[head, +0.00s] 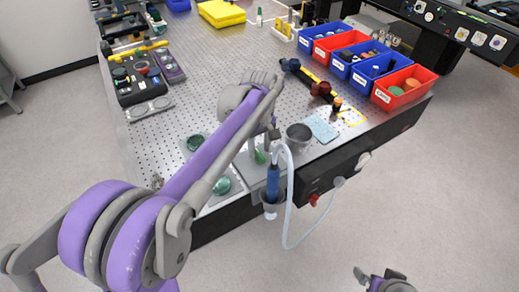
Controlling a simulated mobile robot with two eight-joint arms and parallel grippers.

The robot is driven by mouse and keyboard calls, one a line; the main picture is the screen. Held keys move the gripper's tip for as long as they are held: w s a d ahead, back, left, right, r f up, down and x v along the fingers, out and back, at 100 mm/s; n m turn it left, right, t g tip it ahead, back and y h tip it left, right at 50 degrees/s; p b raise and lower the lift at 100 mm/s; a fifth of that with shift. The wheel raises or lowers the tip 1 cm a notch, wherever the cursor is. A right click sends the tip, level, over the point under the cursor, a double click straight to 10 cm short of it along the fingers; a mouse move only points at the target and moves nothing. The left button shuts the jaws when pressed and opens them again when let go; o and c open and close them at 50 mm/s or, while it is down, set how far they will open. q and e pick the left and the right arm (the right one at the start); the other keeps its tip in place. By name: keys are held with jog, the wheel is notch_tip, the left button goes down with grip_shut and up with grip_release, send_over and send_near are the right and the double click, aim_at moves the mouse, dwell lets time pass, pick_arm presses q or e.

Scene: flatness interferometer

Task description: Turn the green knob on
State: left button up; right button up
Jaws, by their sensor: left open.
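A small green part (261,157), which may be the green knob, shows at the front of the perforated table, partly hidden by my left arm. It is too small to tell how it is turned. My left arm reaches in from the lower left across the table. My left gripper (264,140) is open above and close to the green part; whether they touch cannot be told. My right gripper (380,281) shows only in part at the bottom edge, well away from the table, and its jaws are unclear.
A blue-handled tool with a pale hose (273,184) hangs at the front edge. A grey cup (299,137) and a light blue cloth (322,128) lie right of my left gripper. Green round pieces (195,142) lie left. Red and blue bins (404,88) line the right side.

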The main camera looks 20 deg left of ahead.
aim_at(259, 153)
pick_arm(q)
notch_tip(259, 153, up, 10)
jog(key=shift+p, duration=0.3)
jog(key=shift+f, duration=0.1)
dwell(0.3)
